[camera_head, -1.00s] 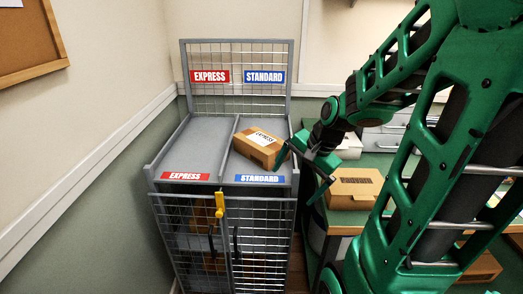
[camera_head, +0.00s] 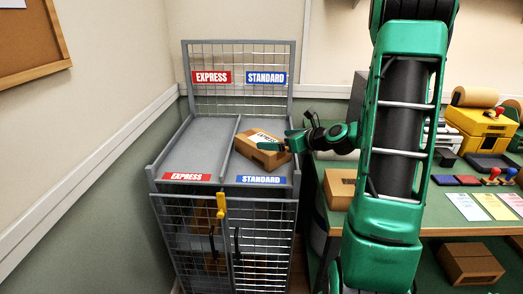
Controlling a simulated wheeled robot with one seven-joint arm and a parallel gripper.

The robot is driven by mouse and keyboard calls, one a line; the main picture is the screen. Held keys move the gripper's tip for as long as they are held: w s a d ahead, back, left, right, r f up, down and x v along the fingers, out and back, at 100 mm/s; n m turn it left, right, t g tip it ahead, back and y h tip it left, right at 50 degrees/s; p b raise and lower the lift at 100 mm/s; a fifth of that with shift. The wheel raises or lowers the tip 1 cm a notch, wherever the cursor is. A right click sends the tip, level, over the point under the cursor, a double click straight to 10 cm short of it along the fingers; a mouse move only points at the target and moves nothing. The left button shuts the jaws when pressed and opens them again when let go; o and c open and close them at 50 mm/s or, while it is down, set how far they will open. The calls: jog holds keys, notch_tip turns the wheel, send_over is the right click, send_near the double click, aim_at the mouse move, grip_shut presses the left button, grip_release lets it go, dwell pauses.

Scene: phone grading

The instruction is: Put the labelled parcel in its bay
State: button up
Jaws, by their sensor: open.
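A brown cardboard parcel (camera_head: 262,150) with a white label on top lies askew in the right bay of the cage trolley, the one marked STANDARD (camera_head: 261,180). The label's print is too small to read surely. The left bay, marked EXPRESS (camera_head: 187,177), is empty. My gripper (camera_head: 278,143) is open at the parcel's right end, with a green finger reaching over or beside that end. I cannot tell whether it touches the parcel. The other finger is partly hidden.
A low divider (camera_head: 224,150) separates the two bays. A mesh back panel (camera_head: 238,95) rises behind them. Another brown box (camera_head: 338,188) sits on the green bench at right. A bench with a yellow machine (camera_head: 482,125) and coloured cards stands farther right.

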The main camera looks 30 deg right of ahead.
aim_at(263, 140)
jog(key=x, duration=0.4)
jog(key=shift+w+f, duration=0.1)
jog(key=shift+f+x, duration=0.15)
jog(key=shift+x, duration=1.15)
jog(key=shift+f+x, duration=0.15)
jog(key=shift+x, duration=1.1)
jog(key=shift+d, duration=0.1)
jog(key=c, duration=1.2)
jog(key=shift+r, duration=0.15)
